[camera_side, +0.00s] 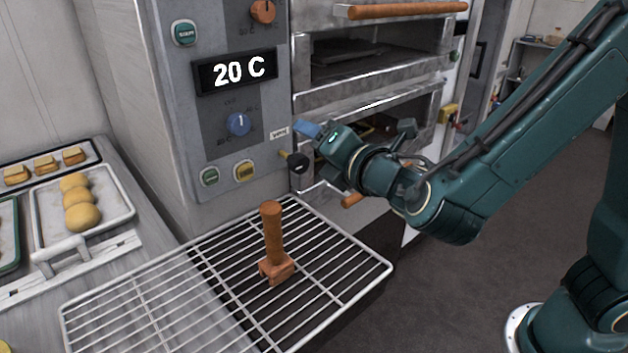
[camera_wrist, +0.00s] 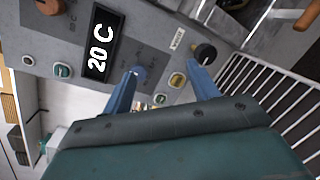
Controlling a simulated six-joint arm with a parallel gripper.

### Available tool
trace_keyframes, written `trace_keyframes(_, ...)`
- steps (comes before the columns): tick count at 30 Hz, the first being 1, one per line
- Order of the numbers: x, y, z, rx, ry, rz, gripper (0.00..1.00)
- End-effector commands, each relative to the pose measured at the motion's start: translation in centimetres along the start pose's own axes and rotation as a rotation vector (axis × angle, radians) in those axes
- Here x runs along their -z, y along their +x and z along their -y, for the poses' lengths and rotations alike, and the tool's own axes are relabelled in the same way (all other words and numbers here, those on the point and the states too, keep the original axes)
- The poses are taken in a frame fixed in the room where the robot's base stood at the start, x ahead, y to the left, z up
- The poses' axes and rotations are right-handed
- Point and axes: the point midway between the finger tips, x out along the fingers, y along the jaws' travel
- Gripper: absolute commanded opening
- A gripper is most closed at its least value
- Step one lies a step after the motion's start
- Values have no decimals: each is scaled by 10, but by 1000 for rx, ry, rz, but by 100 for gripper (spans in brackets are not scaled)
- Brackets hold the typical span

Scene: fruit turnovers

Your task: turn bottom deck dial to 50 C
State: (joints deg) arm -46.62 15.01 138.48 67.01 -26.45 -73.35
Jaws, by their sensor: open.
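The blue dial (camera_side: 238,123) is on the grey oven panel, below a display (camera_side: 234,72) that reads 20 C. Its white pointer mark stands about upright. In the wrist view the blue dial (camera_wrist: 138,74) shows just beyond the tip of the left finger, and the display (camera_wrist: 101,42) appears turned on its side. My gripper (camera_wrist: 168,78) is open and empty, with its two blue fingers spread in front of the panel. In the side view my gripper (camera_side: 308,132) is to the right of the dial and apart from it; one finger is hard to make out there.
A black knob (camera_side: 298,162) on a yellow stem sticks out near my gripper. An orange dial (camera_side: 262,11) is higher up, with green and yellow buttons (camera_side: 245,171) below the blue dial. A wire rack (camera_side: 335,225) with a wooden-handled tool (camera_side: 272,240) stands in front.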

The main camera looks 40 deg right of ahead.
Motion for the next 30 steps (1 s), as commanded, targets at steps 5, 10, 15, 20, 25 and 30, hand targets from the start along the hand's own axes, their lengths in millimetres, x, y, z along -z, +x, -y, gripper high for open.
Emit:
trace_keyframes(5, 35, -8, -26, -145, -225, -24, 59)
trace_keyframes(10, 47, -12, -35, -199, -305, -26, 59)
trace_keyframes(15, 47, -12, -36, -202, -308, -26, 59)
trace_keyframes(20, 47, -9, -37, -200, -304, -26, 59)
trace_keyframes(25, 47, 2, -38, -197, -303, -25, 59)
trace_keyframes(30, 47, 20, -42, -198, -301, -23, 59)
